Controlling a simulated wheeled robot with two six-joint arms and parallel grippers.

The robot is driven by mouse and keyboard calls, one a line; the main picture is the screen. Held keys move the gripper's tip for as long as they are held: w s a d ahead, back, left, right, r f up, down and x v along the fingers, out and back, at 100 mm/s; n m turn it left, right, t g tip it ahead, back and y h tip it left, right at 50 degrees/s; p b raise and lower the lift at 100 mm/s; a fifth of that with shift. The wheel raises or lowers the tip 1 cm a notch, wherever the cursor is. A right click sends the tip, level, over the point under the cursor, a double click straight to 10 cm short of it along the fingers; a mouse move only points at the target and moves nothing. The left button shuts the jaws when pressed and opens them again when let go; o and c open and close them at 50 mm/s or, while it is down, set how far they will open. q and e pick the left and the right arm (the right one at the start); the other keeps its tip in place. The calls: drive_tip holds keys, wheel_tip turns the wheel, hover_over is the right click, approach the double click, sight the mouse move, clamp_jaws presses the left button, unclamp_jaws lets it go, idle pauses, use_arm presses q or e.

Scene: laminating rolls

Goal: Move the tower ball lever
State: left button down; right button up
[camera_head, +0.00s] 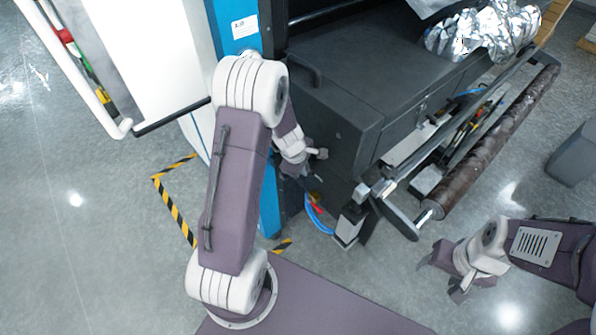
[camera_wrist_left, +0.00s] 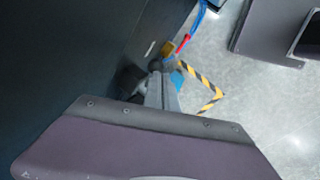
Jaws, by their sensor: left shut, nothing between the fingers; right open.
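My left gripper (camera_head: 318,154) is shut and empty, low beside the dark side of the machine (camera_head: 335,120). In the left wrist view its closed fingers (camera_wrist_left: 160,88) point toward a small dark round knob (camera_wrist_left: 156,65), which looks like the ball of the lever. The knob is at the fingertips; I cannot tell whether they touch. The lever's shaft is not clear, and the head view does not show the ball distinctly. My right gripper (camera_head: 441,279) is open and empty over the floor at the lower right, away from the machine.
A blue hose with a red part (camera_head: 316,206) hangs below the left gripper. A brown roller (camera_head: 490,145) sticks out at the machine's right. Yellow-black floor tape (camera_head: 175,212) runs at the left. The floor around the right gripper is clear.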

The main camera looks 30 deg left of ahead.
use_arm(q)
wheel_tip(320, 180, down, 7)
drive_tip(key=d+m+t+y+b, duration=0.1)
drive_tip(key=d+t+y+b, duration=0.1)
drive_tip(key=y+b, duration=0.3)
drive_tip(key=shift+s+d+b, duration=0.15)
drive_tip(key=shift+d+b, duration=0.2)
drive_tip(key=shift+b, duration=0.15)
drive_tip(key=shift+f, duration=0.15)
idle(0.4)
